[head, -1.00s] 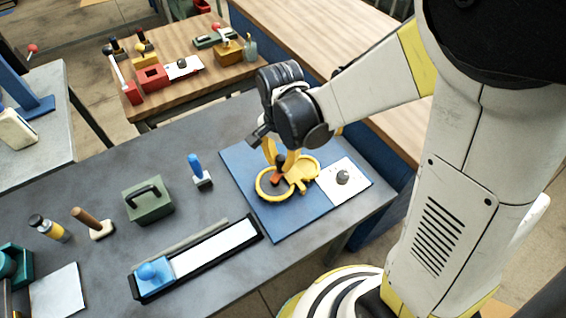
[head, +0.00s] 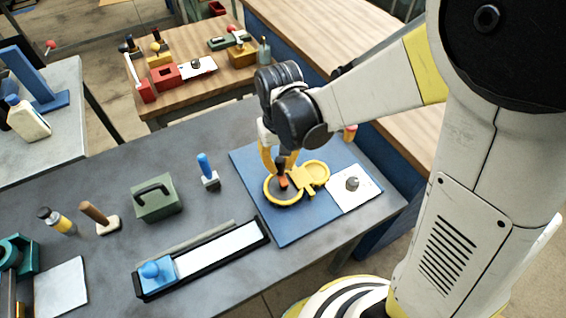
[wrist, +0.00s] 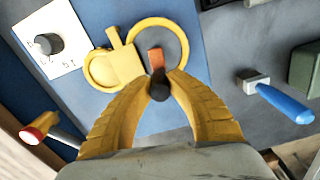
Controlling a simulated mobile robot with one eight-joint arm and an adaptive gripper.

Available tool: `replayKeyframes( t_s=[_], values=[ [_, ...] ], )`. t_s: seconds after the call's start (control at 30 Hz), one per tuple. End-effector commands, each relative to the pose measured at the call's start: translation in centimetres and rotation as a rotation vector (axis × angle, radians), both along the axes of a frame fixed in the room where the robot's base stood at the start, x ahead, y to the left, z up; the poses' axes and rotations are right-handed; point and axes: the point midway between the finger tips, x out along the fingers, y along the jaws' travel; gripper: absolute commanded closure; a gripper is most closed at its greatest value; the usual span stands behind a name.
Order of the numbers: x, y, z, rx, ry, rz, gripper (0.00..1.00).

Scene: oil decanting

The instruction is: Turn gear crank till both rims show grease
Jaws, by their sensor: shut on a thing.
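The gear unit is a yellow piece with two round rims on a blue mat (head: 285,228). The larger rim (head: 267,197) is nearer and the smaller rim (head: 326,170) sits up and right of it; the wrist view shows the larger rim (wrist: 186,48) and smaller rim (wrist: 88,72) too. An orange crank (head: 282,182) with a dark knob (wrist: 159,88) stands over the larger rim. My gripper (wrist: 160,82) is shut on the dark knob, its yellow fingers pointing down. I cannot make out grease on either rim.
A white card with a grey dial (head: 352,184) lies right of the gear unit. A blue-handled tool (head: 207,170), a green box (head: 156,198) and a long black tray (head: 262,232) stand to the left. A red-and-yellow-ended thing (wrist: 36,130) is close beside my gripper.

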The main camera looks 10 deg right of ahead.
Motion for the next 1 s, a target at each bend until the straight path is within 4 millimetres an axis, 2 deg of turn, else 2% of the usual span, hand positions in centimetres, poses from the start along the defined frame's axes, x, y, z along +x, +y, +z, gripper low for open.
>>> replayKeyframes(
  t_s=[1.0],
  values=[
    [-1.7,2.2,0.0,0.001,0.002,0.963,1.00]
  ],
)
